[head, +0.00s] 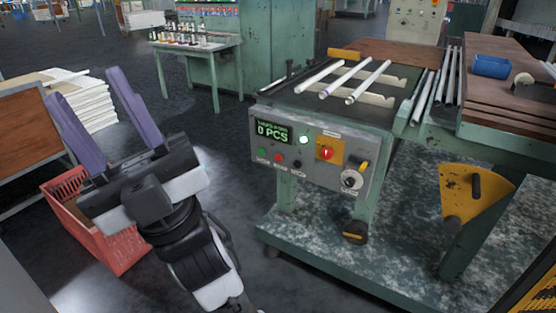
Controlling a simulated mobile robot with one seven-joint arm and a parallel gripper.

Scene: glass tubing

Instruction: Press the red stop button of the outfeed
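A red button (326,153) sits on a yellow plate (336,163) on the front of the grey control panel (333,184) of the outfeed machine, right of the picture's middle. My gripper (89,88) is at the left, with its two purple fingers spread wide apart and nothing between them. It is well to the left of the panel and does not touch it. The panel also has a green display (272,132) reading "0 PCS", a lit white-green button (304,140), a small red button (279,157) and a knob with a yellow handle (354,177).
Several glass tubes (367,82) lie on the outfeed top. A red crate (117,243) stands on the floor beside my arm. Floor between my gripper and the panel is clear.

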